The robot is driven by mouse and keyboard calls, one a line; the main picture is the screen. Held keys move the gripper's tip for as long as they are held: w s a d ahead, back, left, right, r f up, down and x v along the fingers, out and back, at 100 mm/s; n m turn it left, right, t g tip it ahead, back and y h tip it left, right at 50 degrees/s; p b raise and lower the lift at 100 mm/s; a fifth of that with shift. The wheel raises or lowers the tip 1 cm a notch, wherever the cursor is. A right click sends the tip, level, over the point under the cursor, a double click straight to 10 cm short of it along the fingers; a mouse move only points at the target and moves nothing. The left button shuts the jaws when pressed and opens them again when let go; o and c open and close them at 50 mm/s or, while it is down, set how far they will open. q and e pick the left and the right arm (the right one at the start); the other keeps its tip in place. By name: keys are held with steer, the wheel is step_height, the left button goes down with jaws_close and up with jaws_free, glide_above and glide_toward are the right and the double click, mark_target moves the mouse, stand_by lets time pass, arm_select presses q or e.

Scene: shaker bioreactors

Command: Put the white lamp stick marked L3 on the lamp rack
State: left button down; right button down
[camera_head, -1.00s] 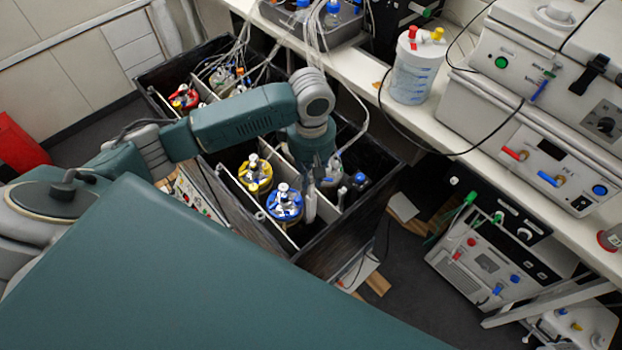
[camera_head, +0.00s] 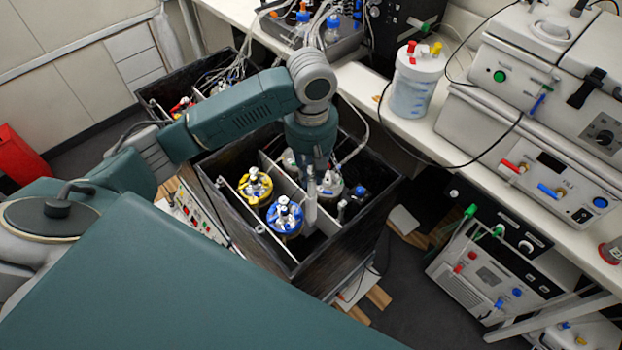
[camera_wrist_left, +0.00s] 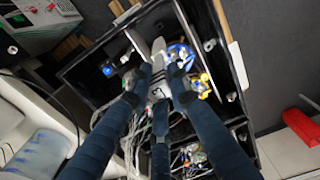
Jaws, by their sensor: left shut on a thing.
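My left gripper (camera_head: 312,174) points down into the open black box (camera_head: 345,262) and is shut on a white lamp stick (camera_head: 311,208). The stick hangs roughly upright, right of the blue-topped vessel (camera_head: 285,216) and beside a pale divider. In the left wrist view the gripper's fingers (camera_wrist_left: 158,82) close around the stick (camera_wrist_left: 159,50), whose far end points towards the top of the picture. The L3 mark is not readable. I cannot tell which part is the lamp rack. My right gripper is not in view.
A yellow-topped vessel (camera_head: 255,187) stands behind the blue one. A clear vessel (camera_head: 330,185) with tubes is close right of the gripper. Tubes run to the bench (camera_head: 375,100), which holds a white canister (camera_head: 414,82). Instruments stand on the right.

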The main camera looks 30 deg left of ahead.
arm_select(q)
steer(key=shift+r, duration=2.65)
